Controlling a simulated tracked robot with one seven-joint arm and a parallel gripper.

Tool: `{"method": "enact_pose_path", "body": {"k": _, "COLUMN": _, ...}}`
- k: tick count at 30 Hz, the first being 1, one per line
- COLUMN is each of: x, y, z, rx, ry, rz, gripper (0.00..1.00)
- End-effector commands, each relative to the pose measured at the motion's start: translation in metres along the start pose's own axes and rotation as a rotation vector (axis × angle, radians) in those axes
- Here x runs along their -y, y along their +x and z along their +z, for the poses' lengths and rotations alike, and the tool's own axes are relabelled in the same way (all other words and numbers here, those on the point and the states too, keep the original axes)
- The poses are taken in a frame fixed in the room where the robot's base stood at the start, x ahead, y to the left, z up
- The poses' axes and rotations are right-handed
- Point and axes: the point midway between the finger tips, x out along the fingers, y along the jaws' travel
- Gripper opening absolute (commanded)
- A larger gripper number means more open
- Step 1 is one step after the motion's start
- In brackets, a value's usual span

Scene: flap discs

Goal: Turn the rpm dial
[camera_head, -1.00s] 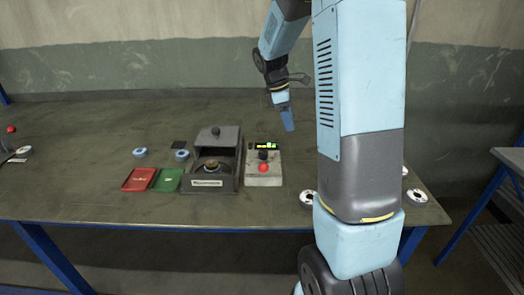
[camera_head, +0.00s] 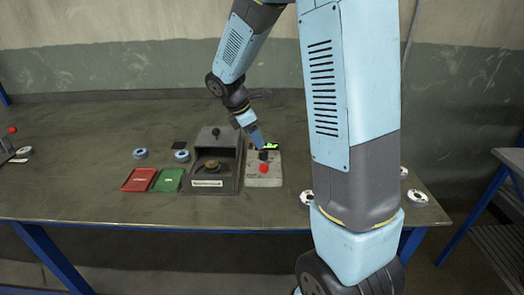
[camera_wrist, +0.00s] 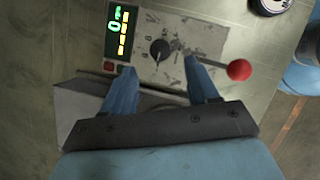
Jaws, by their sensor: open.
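The rpm dial is a black round knob (camera_wrist: 160,50) on a worn grey control panel (camera_wrist: 180,66) in the wrist view. In the head view the panel (camera_head: 265,180) stands right of a dark machine, and the dial (camera_head: 263,155) shows just below my fingertips. My gripper (camera_wrist: 165,78) is open and empty, its two blue fingers apart and pointing toward the dial. The dial lies beyond the fingertips, between their lines. It appears apart from both fingers. In the head view my gripper (camera_head: 258,142) hangs over the panel's back part.
A red ball-topped lever (camera_wrist: 239,70) stands beside the dial, close to one finger. A lit display (camera_wrist: 118,30) is on the other side. The dark machine (camera_head: 214,162) adjoins the panel. Red (camera_head: 139,180) and green (camera_head: 168,180) trays and several discs lie on the table.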

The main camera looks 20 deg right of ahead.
Motion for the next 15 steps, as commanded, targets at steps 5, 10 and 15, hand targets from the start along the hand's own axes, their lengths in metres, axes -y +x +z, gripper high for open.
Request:
{"method": "enact_pose_path", "body": {"k": 5, "x": 0.001, "y": 0.032, "z": 0.000, "rx": 0.000, "ry": 0.000, "rz": -0.003, "gripper": 0.59}}
{"method": "enact_pose_path", "body": {"k": 10, "x": 0.000, "y": 0.053, "z": 0.001, "rx": 0.001, "ry": 0.000, "rz": -0.002, "gripper": 0.59}}
{"method": "enact_pose_path", "body": {"k": 15, "x": 0.000, "y": 0.064, "z": 0.001, "rx": 0.000, "ry": 0.001, "rz": -0.001, "gripper": 0.59}}
